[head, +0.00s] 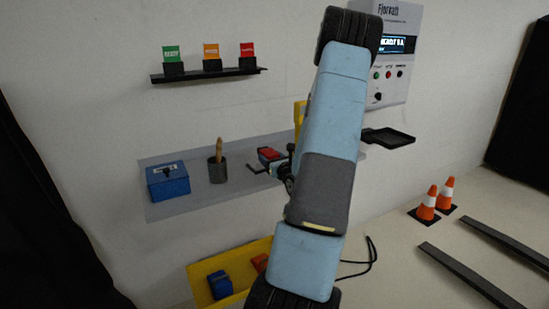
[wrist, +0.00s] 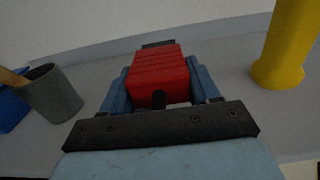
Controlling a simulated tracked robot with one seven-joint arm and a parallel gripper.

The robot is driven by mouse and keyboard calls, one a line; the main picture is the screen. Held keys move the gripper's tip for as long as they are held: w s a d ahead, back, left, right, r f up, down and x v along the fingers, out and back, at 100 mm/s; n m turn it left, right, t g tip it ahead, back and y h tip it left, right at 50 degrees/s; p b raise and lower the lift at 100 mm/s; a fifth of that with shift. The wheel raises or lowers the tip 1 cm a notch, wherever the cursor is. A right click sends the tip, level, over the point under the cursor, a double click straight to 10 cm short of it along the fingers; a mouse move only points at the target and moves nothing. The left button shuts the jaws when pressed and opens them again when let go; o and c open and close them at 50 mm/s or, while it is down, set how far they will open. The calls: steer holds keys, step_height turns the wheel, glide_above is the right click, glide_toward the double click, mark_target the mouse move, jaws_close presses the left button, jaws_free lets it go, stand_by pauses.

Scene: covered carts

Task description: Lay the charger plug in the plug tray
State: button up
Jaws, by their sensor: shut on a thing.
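A red ridged block with a dark far end, which I take for the charger plug (wrist: 160,75), sits between the two blue fingers of my gripper (wrist: 160,84). The gripper is shut on it. In the head view the red block (head: 271,153) shows just left of my arm, in front of the grey shelf; its height above the shelf is hard to tell. A shallow black tray (head: 388,138), likely the plug tray, is fixed on the wall right of my arm, below the Fjorvatt box (head: 390,55). It looks empty. My arm hides part of the space between.
A grey cup (head: 217,171) with a brush and a blue box (head: 168,181) stand on the shelf (head: 190,200). A yellow post (wrist: 288,45) stands close right of the gripper. A yellow bin (head: 210,268) is below. A black cable (head: 371,255) loops low behind my arm.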

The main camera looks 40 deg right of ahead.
steer(key=shift+f, duration=0.6)
steer(key=o, duration=1.3)
steer(key=shift+s, duration=0.1)
steer(key=shift+c, duration=0.2)
steer(key=shift+o, duration=1.4)
steer(key=shift+a+f, duration=0.1)
steer(key=shift+f, duration=0.05)
